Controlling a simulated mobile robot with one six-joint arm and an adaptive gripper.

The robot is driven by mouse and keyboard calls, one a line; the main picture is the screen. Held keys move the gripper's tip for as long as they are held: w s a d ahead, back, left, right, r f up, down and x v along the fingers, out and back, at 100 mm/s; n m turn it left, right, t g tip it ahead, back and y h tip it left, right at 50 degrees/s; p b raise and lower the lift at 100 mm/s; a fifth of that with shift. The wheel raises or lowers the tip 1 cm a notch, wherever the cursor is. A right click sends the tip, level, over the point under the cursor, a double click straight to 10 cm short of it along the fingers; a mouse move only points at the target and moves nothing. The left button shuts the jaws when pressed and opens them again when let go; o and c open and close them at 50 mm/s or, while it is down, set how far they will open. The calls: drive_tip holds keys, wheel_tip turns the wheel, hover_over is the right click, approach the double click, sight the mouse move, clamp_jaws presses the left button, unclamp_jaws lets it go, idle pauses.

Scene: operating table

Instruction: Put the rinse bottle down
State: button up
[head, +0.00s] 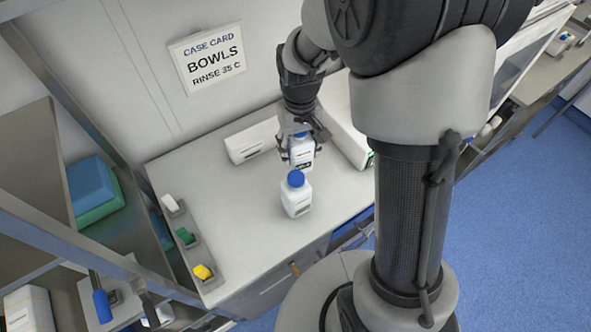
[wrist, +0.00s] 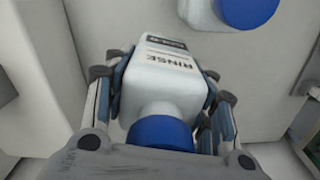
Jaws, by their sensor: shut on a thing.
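The rinse bottle (head: 302,155) is white with a blue cap and a dark label band. My gripper (head: 300,138) is shut around it near the back of the counter. In the wrist view the bottle (wrist: 165,85) shows the word RINSE on its label, and the fingers of my gripper (wrist: 165,90) press on both its sides. Whether its base touches the counter, I cannot tell. A second white bottle (head: 296,198) with a blue cap stands upright on the counter, in front of the held one. It also shows in part at the top of the wrist view (wrist: 205,14).
The counter (head: 240,220) is bare left of the bottles. A white box (head: 249,145) lies behind, and a larger white unit (head: 347,125) stands right of the gripper. Small white, green and yellow items (head: 203,272) line the left edge. A wall card (head: 208,58) reads "BOWLS RINSE 35 C".

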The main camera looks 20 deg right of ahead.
drive_tip(key=a+n+b, duration=0.2)
drive_tip(key=shift+w+a+f+n, duration=0.15)
drive_tip(key=shift+w+a+n, duration=0.15)
drive_tip(key=shift+w+a, duration=0.1)
drive_tip(key=shift+f+b, duration=0.95)
drive_tip(key=shift+f, duration=1.75)
drive_tip(key=shift+f, duration=0.15)
drive_tip(key=o, duration=1.5)
